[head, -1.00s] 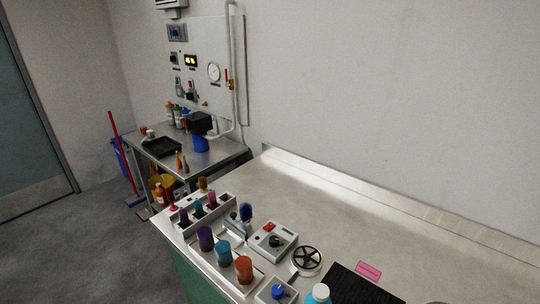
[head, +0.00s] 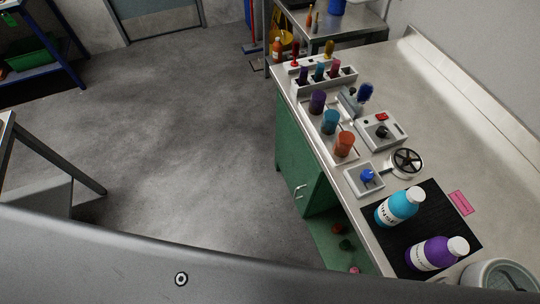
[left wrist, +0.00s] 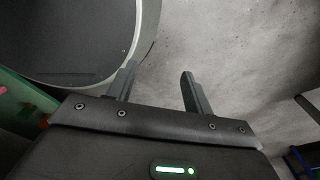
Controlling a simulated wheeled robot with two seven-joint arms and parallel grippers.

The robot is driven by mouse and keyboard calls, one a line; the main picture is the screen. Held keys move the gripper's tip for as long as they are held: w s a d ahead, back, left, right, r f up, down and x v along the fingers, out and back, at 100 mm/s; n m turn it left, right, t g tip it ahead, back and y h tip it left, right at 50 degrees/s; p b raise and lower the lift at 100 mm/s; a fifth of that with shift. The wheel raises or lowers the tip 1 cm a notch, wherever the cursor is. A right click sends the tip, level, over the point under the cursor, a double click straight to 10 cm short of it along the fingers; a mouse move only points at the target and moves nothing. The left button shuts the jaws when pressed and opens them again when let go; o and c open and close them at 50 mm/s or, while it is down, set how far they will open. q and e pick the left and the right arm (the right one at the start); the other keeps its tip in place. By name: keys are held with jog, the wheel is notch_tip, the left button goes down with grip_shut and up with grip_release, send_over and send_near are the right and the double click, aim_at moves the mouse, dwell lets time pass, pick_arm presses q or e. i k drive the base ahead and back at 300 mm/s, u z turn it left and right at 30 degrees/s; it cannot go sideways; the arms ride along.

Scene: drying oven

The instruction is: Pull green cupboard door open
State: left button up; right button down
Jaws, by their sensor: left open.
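The green cupboard door (head: 298,150) is in the head view, below the left edge of the long worktop. A pale metal handle (head: 299,191) is near its lower, nearer edge. I cannot tell whether this door is flush or slightly ajar. Nearer than it, a green-floored bay (head: 325,238) shows small red and dark items inside. My left gripper (left wrist: 158,82) is in the left wrist view, with two dark fingers apart and nothing between them, over grey floor. It is not visible in the head view, and neither is my right gripper.
The worktop (head: 440,125) holds coloured cups, small devices, and blue and purple bottles (head: 400,207) on a black mat. Grey floor (head: 190,130) left of the cupboard is clear. A blue-framed shelf (head: 45,65) stands far left, and a table leg (head: 60,160) is at left.

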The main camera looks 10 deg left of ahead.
aim_at(303, 173)
jog(key=z, duration=1.15)
jog(key=k, duration=0.85)
jog(key=z, duration=0.3)
